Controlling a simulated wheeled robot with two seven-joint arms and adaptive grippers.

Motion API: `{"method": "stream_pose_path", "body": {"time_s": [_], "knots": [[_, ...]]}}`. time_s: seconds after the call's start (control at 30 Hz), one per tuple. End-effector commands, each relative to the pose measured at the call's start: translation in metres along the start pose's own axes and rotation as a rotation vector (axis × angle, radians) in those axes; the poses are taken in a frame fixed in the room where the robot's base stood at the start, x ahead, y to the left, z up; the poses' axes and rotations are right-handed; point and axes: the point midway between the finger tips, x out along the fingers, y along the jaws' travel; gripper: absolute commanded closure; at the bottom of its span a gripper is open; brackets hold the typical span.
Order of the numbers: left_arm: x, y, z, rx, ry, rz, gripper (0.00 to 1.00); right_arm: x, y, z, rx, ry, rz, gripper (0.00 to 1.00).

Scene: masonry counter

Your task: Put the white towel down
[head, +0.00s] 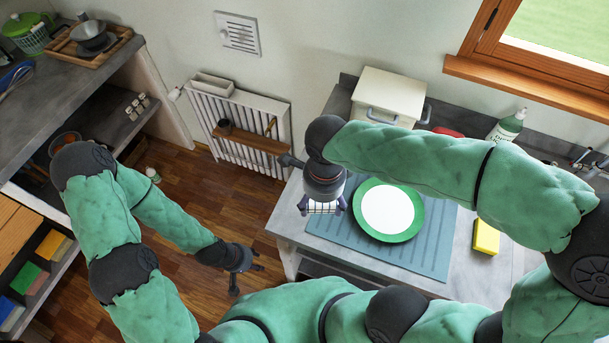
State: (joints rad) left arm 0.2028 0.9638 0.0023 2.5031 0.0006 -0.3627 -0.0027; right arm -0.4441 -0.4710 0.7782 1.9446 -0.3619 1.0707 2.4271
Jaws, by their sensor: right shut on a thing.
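The white towel (322,208), with dark check lines, shows as a small patch between the fingers of my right gripper (321,206). My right gripper is shut on it, pointing down over the left end of the grey counter, just left of the green-rimmed white plate (361,232). Most of the towel is hidden by the gripper, and I cannot tell whether it touches the counter. My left gripper (249,281) is open and empty over the wooden floor, left of the counter.
The plate lies on a blue-grey ribbed mat (430,262). A yellow sponge (486,238) lies right of the mat. A cream bread box (388,92) and a soap bottle (507,126) stand at the back. A white radiator (235,129) and shelves (105,117) are at left.

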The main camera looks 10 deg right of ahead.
Motion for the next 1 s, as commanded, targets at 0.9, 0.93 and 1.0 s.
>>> {"method": "stream_pose_path", "body": {"time_s": [0.9,0.93,1.0], "knots": [[0.027,-0.009,-0.001,0.000,0.000,0.000,0.60,0.088,-0.127,0.011,-0.008,0.000,-0.001,0.51],[0.027,-0.009,-0.001,0.000,0.000,0.000,0.60,0.089,-0.128,0.012,-0.008,0.000,-0.002,0.51],[0.027,-0.010,-0.001,0.000,0.000,0.000,0.60,0.091,-0.130,0.012,-0.008,0.000,-0.002,0.51]]}}
